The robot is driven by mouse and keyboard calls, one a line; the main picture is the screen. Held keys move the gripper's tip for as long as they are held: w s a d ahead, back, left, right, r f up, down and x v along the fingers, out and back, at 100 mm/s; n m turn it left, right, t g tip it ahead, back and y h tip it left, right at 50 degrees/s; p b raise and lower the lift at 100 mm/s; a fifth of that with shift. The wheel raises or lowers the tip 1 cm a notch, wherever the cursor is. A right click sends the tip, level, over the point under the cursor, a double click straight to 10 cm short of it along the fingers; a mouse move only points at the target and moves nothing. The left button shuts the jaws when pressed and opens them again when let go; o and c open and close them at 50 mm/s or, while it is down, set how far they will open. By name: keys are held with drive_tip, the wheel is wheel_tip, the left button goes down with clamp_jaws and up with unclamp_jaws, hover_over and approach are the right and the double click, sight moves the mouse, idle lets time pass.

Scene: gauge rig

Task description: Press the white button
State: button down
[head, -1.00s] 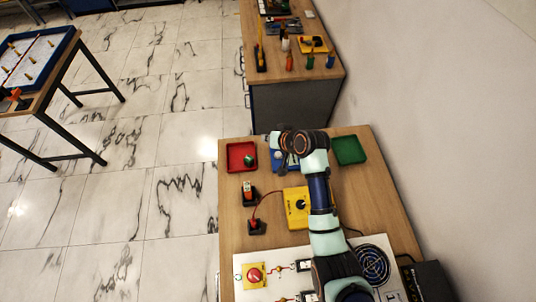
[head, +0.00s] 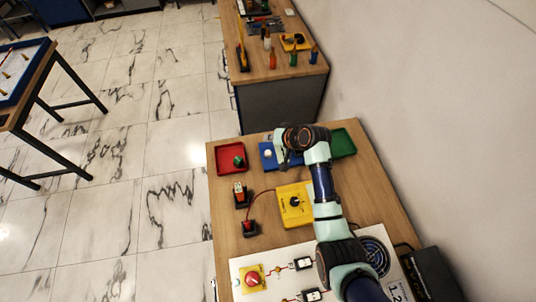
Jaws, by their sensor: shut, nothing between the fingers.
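No thing that I can surely call a white button shows in the head view. A small white round thing (head: 268,153) sits in the blue tray (head: 266,165) at the back of the wooden table; I cannot tell whether it is a button or a ball. My gripper (head: 284,163) points down over the right part of the blue tray, just right of the white thing. It is small and dark in the picture, shut and empty. My arm hides part of the table and the panel below it.
A yellow box (head: 295,214) with a black knob sits nearer. The white panel (head: 275,263) carries a red button (head: 253,279) and switches. A wall bounds the right.

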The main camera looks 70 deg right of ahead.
sight(269, 152)
wheel_tip(269, 152, down, 6)
drive_tip(key=b, duration=0.4)
drive_tip(key=shift+f, duration=0.1)
drive_tip(key=shift+f, duration=0.1)
idle(1.0)
drive_tip(key=shift+f, duration=0.3)
drive_tip(key=shift+f+b, duration=0.5)
drive_tip(key=shift+f, duration=0.05)
idle(0.6)
drive_tip(key=shift+r, duration=0.15)
drive_tip(key=shift+r+p, duration=0.85)
drive_tip(key=shift+p, duration=0.15)
wheel_tip(269, 152, up, 5)
drive_tip(key=p, duration=0.5)
drive_tip(key=shift+r, duration=0.1)
